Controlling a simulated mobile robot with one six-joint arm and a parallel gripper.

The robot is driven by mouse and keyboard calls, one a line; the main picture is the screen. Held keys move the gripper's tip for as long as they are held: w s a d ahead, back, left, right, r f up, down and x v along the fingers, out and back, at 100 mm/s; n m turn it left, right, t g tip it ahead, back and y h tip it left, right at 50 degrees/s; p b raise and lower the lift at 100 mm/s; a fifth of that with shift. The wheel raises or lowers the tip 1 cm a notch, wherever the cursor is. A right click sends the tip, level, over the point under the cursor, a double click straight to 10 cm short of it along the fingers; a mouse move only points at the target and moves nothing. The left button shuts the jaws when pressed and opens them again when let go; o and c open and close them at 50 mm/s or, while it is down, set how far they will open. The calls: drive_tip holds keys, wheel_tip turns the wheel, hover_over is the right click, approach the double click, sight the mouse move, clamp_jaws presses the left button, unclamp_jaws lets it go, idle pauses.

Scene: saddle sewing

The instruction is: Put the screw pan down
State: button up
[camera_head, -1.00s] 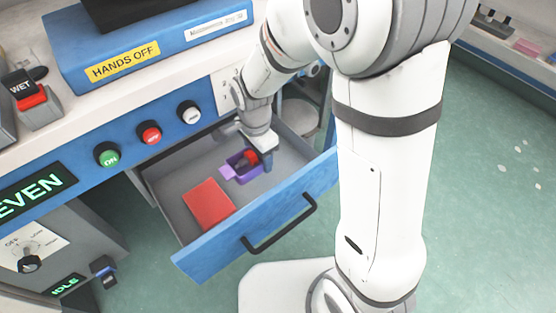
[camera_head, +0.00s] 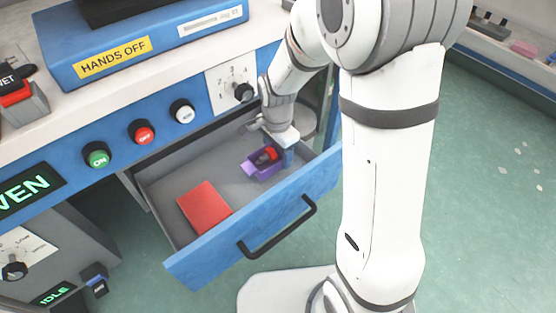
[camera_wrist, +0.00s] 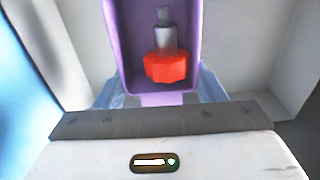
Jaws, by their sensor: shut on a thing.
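The screw pan (camera_head: 252,170) is a small purple open tray, seen over the right part of the open drawer (camera_head: 165,190). A red-headed screw (camera_wrist: 165,66) with a grey shank lies in it; its red part also shows in the head view (camera_head: 267,154). My gripper (camera_head: 286,155) is at the pan's right end in the head view. In the wrist view my gripper (camera_wrist: 160,98) has its fingers on both sides of the pan's near end, shut on it. I cannot tell whether the pan touches the drawer floor.
A red flat block (camera_head: 205,207) lies in the drawer, left of the pan. The blue drawer front (camera_head: 215,262) with its black handle (camera_head: 277,228) stands close to my gripper. The counter's control panel with buttons and a dial (camera_head: 235,90) is behind. Drawer floor between block and pan is clear.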

sight(277, 160)
wheel_tip(277, 160, down, 4)
drive_tip(key=shift+r+b, duration=0.2)
drive_tip(key=shift+b, duration=0.4)
drive_tip(key=shift+r, duration=0.1)
drive_tip(key=o, duration=0.8)
drive_tip(key=shift+f, duration=0.2)
drive_tip(key=shift+c, duration=0.2)
drive_tip(key=o, duration=0.5)
drive_tip(key=shift+r, duration=0.1)
